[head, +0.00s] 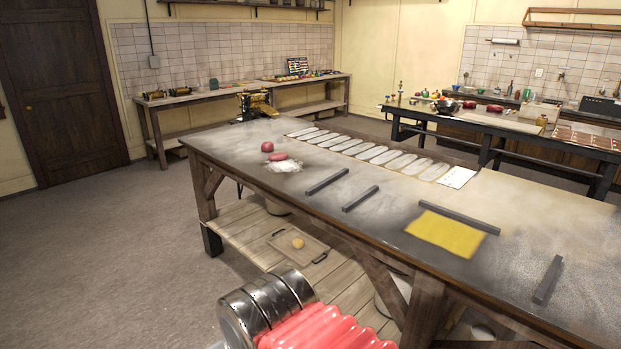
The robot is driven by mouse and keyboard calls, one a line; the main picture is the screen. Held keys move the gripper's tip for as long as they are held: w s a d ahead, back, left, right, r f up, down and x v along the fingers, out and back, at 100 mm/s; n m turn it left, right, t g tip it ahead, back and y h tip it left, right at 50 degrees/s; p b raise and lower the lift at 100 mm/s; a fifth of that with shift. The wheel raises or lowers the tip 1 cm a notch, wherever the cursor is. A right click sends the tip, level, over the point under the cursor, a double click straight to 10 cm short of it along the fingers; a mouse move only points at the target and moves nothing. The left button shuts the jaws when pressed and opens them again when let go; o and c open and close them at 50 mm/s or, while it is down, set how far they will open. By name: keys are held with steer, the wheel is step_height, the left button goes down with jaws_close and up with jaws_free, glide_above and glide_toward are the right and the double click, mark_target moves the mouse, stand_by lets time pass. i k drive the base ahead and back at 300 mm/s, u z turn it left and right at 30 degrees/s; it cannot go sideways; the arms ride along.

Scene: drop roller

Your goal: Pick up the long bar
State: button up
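Several dark grey bars lie flat on the large wooden-framed table (390,225). The one that looks longest, the long bar (470,222), lies along the far edge of a yellow sheet (446,234). Whether it touches the sheet is hard to tell. Two shorter-looking bars (327,181) and (360,198) lie roughly parallel to the left of it. Another bar (548,279) lies near the right end, angled away from me. My gripper is not in view.
Red lumps (278,156) and white powder (284,166) lie at the table's left end. A row of pale oval pieces (383,157) lines the far edge, with a white card (457,177). A brass machine (257,105) stands at the far left corner. Floor is open at left.

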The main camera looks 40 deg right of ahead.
mark_target(310, 191)
steer(key=i, duration=2.2)
steer(key=z, duration=0.75)
steer(key=i, duration=0.65)
steer(key=z, duration=1.05)
steer(key=i, duration=0.85)
steer(key=z, duration=0.5)
